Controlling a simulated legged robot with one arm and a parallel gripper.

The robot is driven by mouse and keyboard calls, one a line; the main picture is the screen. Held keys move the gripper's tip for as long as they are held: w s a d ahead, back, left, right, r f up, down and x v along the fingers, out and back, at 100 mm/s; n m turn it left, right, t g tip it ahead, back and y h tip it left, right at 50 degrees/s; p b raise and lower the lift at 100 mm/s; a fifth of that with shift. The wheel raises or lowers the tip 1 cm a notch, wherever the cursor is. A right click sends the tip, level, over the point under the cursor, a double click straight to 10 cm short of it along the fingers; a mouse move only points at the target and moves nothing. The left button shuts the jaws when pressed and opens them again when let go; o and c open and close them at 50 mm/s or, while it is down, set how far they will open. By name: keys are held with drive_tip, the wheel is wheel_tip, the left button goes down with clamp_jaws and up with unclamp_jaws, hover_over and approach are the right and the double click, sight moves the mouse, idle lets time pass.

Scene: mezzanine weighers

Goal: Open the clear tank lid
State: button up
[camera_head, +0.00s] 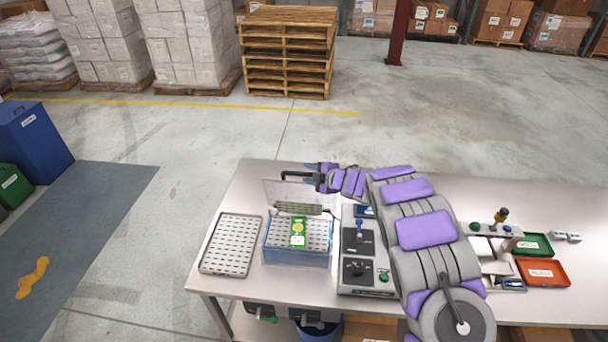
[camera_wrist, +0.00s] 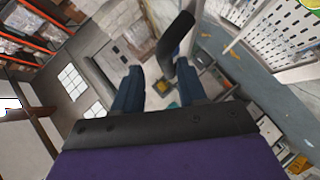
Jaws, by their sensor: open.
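The clear tank (camera_head: 297,256) stands on the steel bench. Its clear lid (camera_head: 285,194) is raised and stands steeply at the back of the tank. A black bar handle (camera_head: 298,174) is at the lid's upper edge. A green packet with a yellow spot (camera_head: 298,232) lies on a perforated rack inside. My gripper (camera_head: 313,177) is at the right end of the handle. In the wrist view, my gripper (camera_wrist: 160,85) has its blue fingers apart, and the dark handle (camera_wrist: 176,42) reaches into the gap between them. I cannot tell whether they touch it.
A perforated tray (camera_head: 230,245) lies left of the tank. A control box (camera_head: 366,262) with knobs stands right of it, under my arm. Green (camera_head: 534,244) and red (camera_head: 543,272) trays lie at the right. Stacked pallets (camera_head: 290,52) stand on the floor behind.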

drive_tip(key=b+v, duration=0.1)
drive_tip(key=v, duration=1.1)
drive_tip(key=shift+s+d+b, duration=0.2)
drive_tip(key=shift+d+b, duration=0.1)
drive_tip(key=shift+b, duration=0.1)
drive_tip(key=shift+r, duration=0.15)
drive_tip(key=d+r+m+t+h+b, duration=0.35)
drive_tip(key=d+m+h+b, duration=0.4)
drive_tip(key=d, duration=0.75)
drive_tip(key=s+d+m+g+h+b, duration=0.25)
drive_tip(key=s+d+m+h, duration=0.4)
drive_tip(key=s, duration=0.45)
drive_tip(key=s+f+m+g+b, duration=0.2)
drive_tip(key=s+f+m+g, duration=0.15)
drive_tip(key=s, duration=0.65)
drive_tip(key=s+f+m+g+b, duration=0.3)
drive_tip(key=s+f, duration=0.1)
drive_tip(key=s, duration=0.6)
drive_tip(key=s+a+f+g+y+b, duration=0.1)
drive_tip(key=s+a+f, duration=0.1)
drive_tip(key=s, duration=0.5)
drive_tip(key=s+a+f+m+g+y+b, duration=0.1)
drive_tip(key=s+a+f+g, duration=0.1)
drive_tip(key=s+a, duration=0.3)
drive_tip(key=s+a+f+m+g+y+b, duration=0.1)
drive_tip(key=s+a+f+g+y, duration=0.1)
drive_tip(key=s, duration=0.8)
drive_tip(key=shift+a+f+b, duration=0.4)
drive_tip(key=shift+a+f, duration=0.1)
drive_tip(key=shift+a, duration=0.7)
